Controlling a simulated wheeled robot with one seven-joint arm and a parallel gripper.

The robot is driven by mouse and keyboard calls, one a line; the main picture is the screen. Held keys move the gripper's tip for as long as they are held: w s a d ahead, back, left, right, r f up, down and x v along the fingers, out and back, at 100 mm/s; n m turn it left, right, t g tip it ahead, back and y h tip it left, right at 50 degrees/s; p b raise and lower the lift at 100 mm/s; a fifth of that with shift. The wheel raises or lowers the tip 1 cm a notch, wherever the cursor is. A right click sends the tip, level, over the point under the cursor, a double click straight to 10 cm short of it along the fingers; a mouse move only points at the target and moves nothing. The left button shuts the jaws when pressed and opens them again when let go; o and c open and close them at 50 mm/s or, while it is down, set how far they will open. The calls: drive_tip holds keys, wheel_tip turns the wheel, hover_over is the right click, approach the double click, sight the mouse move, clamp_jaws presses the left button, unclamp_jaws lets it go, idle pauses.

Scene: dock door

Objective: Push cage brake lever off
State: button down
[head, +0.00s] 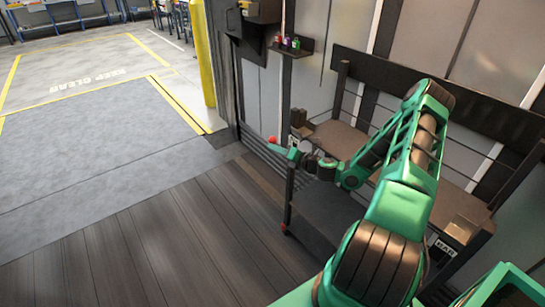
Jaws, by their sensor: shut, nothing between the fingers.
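The cage (342,64) is a dark-framed cart with brown shelves at the right of the head view. A red knob (272,140) shows near its front left corner; I take it for the end of the brake lever. My gripper (298,156) is shut and empty at the cage's left side, just right of the knob. I cannot tell whether the gripper touches the lever. My green arm hides much of the cage's middle. A second small red part (285,228) sits low on the cage's front left post.
A yellow post (204,55) stands by the dock opening. A wall shelf (291,50) holds small coloured containers. Cartons (462,230) lie on the cage's lower right. The wooden floor (150,250) left of the cage is clear, as is the grey dock plate (90,150).

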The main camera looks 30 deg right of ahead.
drive_tip(key=shift+w+d+r, duration=0.1)
drive_tip(key=shift+d+r, duration=0.45)
drive_tip(key=shift+d, duration=0.2)
drive_tip(key=shift+w+d+r, duration=0.1)
drive_tip(key=shift+d+r, duration=0.45)
drive_tip(key=shift+d, duration=0.15)
approach(275, 139)
drive_tip(key=s, duration=0.1)
drive_tip(key=s+a+f, duration=0.1)
drive_tip(key=s, duration=0.2)
drive_tip(key=shift+s+a+f, duration=0.3)
drive_tip(key=shift+s, duration=0.05)
